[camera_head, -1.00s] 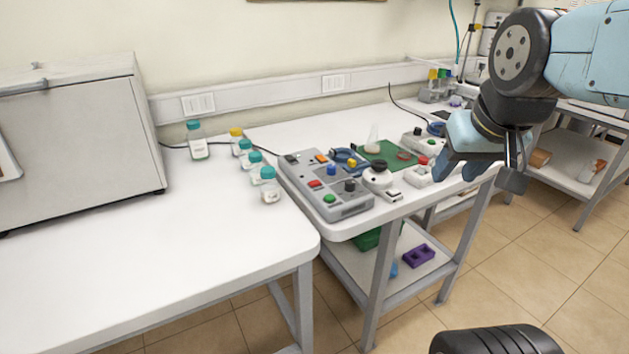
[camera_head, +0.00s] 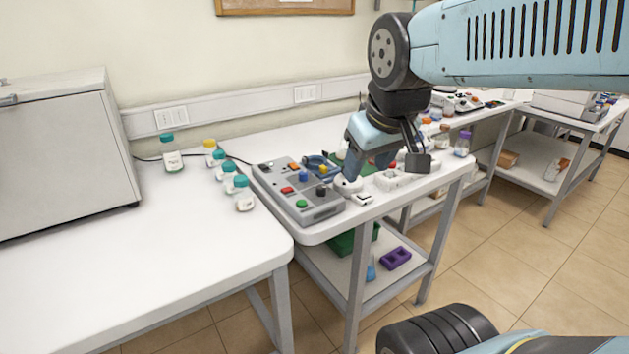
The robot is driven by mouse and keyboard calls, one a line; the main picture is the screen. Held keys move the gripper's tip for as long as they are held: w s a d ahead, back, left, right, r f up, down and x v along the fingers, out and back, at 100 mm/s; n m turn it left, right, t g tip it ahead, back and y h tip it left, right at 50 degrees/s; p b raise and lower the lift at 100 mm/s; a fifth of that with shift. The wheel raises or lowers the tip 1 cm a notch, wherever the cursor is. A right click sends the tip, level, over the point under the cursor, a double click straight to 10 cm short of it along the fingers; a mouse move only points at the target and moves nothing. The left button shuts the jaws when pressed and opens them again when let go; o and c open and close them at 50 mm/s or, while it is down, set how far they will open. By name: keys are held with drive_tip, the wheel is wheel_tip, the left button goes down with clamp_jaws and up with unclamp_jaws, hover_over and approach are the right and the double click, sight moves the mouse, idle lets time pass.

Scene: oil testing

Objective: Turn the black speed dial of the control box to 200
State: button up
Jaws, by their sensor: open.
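The grey control box (camera_head: 318,212) stands on the white table, with red, green, blue, orange and yellow controls on its top. A small black knob (camera_head: 321,190) sits on its right part; any scale marks or numbers are too small to read. My gripper (camera_head: 368,163) is open and empty, pointing down just right of the box. One finger overlaps a white round-based device (camera_head: 348,185) beside the box and hides the black top part of it. I cannot tell whether the finger touches it.
White switch units (camera_head: 392,181) stand to the right, partly behind my gripper. Several teal-capped bottles (camera_head: 229,184) stand left of the box. A large grey cabinet (camera_head: 60,150) is at far left. The front left table surface is clear. A shelf below holds a purple holder (camera_head: 397,258).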

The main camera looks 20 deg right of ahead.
drive_tip(key=w+f+n+g+h, duration=0.1)
drive_tip(key=w+n+g+h, duration=0.1)
drive_tip(key=w+n, duration=0.9)
drive_tip(key=n+h, duration=0.1)
drive_tip(key=n, duration=1.3)
approach(321, 186)
drive_tip(key=x, duration=0.8)
drive_tip(key=shift+w+f, duration=0.2)
drive_tip(key=shift+f, duration=0.15)
drive_tip(key=shift+c, duration=0.4)
